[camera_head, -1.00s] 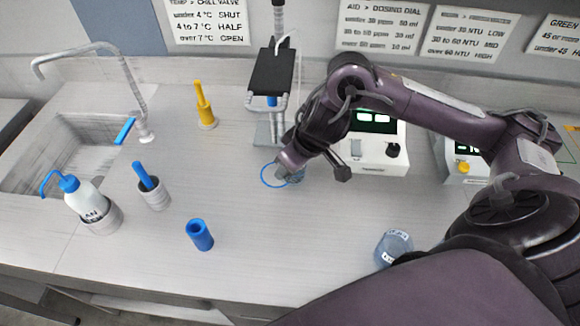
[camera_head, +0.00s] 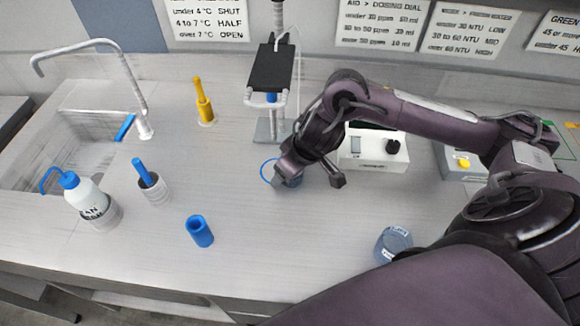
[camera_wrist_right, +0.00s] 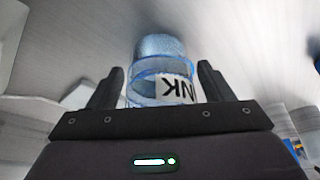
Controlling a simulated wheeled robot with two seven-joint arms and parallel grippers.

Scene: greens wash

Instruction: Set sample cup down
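My right gripper (camera_head: 287,176) points down at the counter below the black-topped stand. In the right wrist view a clear bluish cup (camera_wrist_right: 160,48) with a blue rim and a white label reading "NK" upside down sits between the two fingers. In the head view the cup (camera_head: 293,182) is mostly hidden by the gripper, low over or on the counter; contact cannot be made out. A thin blue ring (camera_head: 263,169) shows just left of it. My left gripper is not in view.
A stand (camera_head: 272,78) is behind the gripper, and a white instrument (camera_head: 372,152) is to its right. Another labelled clear cup (camera_head: 394,243) sits front right. A blue tube (camera_head: 200,231), holder (camera_head: 153,190), wash bottle (camera_head: 90,200) and yellow tool (camera_head: 204,103) stand left. Counter between is clear.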

